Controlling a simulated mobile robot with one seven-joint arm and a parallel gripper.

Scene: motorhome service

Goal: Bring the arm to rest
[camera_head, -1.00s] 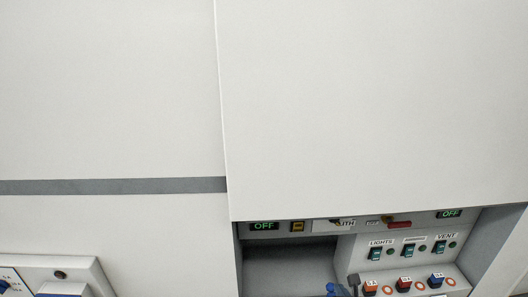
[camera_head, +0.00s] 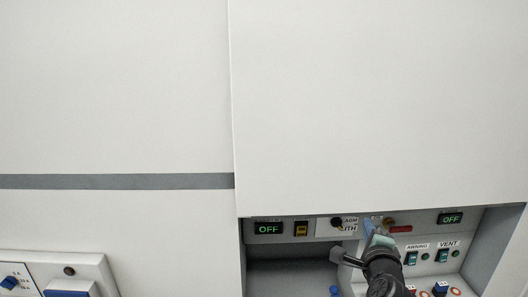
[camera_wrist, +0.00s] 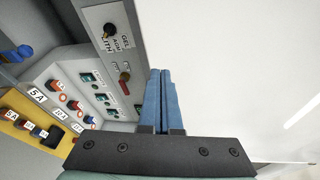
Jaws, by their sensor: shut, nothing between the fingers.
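My gripper (camera_head: 374,232) is in front of the recessed control panel in the head view, with my dark wrist below it. In the wrist view my gripper's two blue fingers (camera_wrist: 161,76) lie side by side, shut and empty. They point toward the white surface, just right of the panel strip. The gripper and wrist hide part of the switch row and the breakers in the head view.
The battery-type knob (camera_head: 336,222), a red-handled switch (camera_head: 401,229) and OFF displays (camera_head: 268,228) line the panel's upper strip. A large white panel (camera_head: 380,100) overhangs the recess. A socket box (camera_head: 70,268) is at lower left.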

